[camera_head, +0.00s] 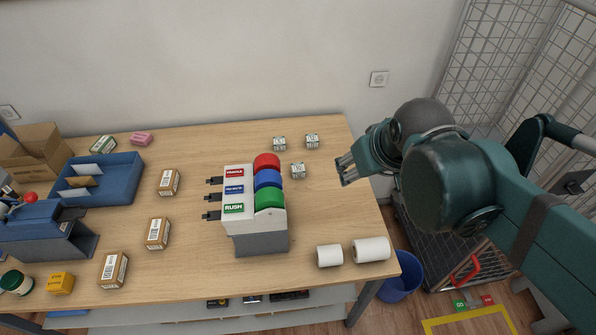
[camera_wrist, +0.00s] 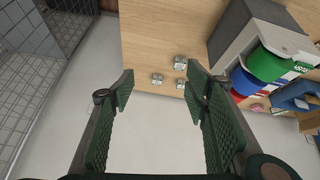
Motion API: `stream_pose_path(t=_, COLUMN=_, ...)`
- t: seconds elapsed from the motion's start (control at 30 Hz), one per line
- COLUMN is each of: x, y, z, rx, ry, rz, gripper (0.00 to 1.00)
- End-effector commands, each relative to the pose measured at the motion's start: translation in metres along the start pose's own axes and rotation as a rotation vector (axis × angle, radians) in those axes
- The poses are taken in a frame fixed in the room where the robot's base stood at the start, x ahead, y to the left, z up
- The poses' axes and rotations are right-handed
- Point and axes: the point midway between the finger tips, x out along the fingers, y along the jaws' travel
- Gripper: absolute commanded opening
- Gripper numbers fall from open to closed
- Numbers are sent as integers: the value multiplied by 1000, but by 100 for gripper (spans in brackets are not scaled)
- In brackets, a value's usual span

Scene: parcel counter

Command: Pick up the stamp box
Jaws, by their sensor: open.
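No item carries a readable stamp label, so I cannot tell for certain which is the stamp box. Three small white boxes with dark print stand at the back right of the table: a back left one (camera_head: 279,143), a back right one (camera_head: 312,141) and a nearer one (camera_head: 298,170). The wrist view shows all three (camera_wrist: 179,62) (camera_wrist: 157,79) (camera_wrist: 181,84) beyond my fingers, near the table edge. My gripper (camera_head: 346,171) is open and empty, right of these boxes and apart from them. Its two fingers (camera_wrist: 160,90) show spread in the wrist view.
A tape dispenser (camera_head: 240,211) with red, blue and green rolls stands left of my gripper. Two white rolls (camera_head: 329,256) (camera_head: 371,250) lie at the front right. Brown parcels (camera_head: 157,233), a blue tray (camera_head: 121,185) and a yellow box (camera_head: 61,283) are further left.

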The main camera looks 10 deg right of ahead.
Motion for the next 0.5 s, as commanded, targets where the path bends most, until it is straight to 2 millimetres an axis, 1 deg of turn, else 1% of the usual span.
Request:
stream_pose_path(t=0.03, x=3, y=0, z=-7, rx=-24, ry=-9, rz=-3, gripper=46)
stream_pose_path(t=0.27, x=19, y=-2, z=-31, rx=-152, ry=-56, rz=-21, gripper=46)
stream_pose_path(t=0.5, x=40, y=-5, z=-54, rx=-285, ry=-101, rz=-45, gripper=46)
